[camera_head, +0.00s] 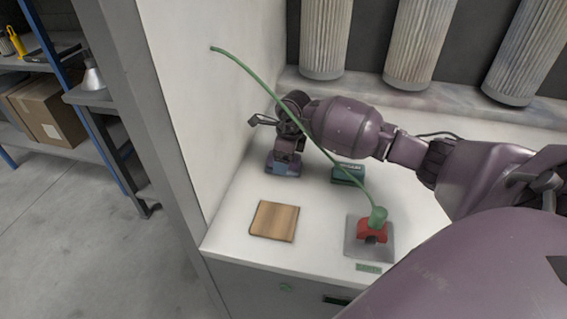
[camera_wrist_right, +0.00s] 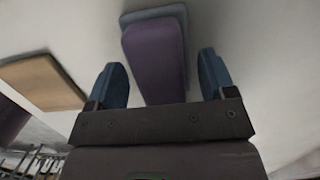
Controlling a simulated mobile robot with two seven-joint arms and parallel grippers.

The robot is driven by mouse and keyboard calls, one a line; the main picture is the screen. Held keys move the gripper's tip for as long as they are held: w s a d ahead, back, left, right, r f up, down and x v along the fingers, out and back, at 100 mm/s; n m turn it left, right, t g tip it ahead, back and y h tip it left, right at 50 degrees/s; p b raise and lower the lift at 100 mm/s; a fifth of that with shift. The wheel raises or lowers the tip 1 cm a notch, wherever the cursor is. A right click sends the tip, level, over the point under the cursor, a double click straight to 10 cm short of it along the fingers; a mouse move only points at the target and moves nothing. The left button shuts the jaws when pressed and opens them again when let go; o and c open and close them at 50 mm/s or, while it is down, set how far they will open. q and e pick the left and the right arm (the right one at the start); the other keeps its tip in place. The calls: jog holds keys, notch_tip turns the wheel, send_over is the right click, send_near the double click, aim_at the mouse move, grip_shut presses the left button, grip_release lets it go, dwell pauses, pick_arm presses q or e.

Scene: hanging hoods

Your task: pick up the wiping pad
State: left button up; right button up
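The wiping pad, a purple block with a blue-grey layer, shows in the right wrist view (camera_wrist_right: 155,55) between and beyond my right gripper's blue fingers (camera_wrist_right: 162,82). The fingers are spread, with a gap on each side of the pad. In the head view the pad (camera_head: 283,168) rests on the white bench near the left wall, under my right gripper (camera_head: 288,150). The gripper partly covers it there. My left gripper is not in view.
A wooden board (camera_head: 274,221) lies in front of the pad. A dark green box (camera_head: 348,174) stands to its right. A red fixture (camera_head: 372,232) on a grey plate (camera_head: 357,250) carries a long green curved rod (camera_head: 330,157). Pleated cylinders (camera_head: 325,40) hang at the back.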

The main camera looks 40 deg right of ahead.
jog(key=c, duration=1)
notch_tip(320, 180, up, 20)
jog(key=shift+r+p, duration=0.1)
jog(key=shift+p, duration=0.95)
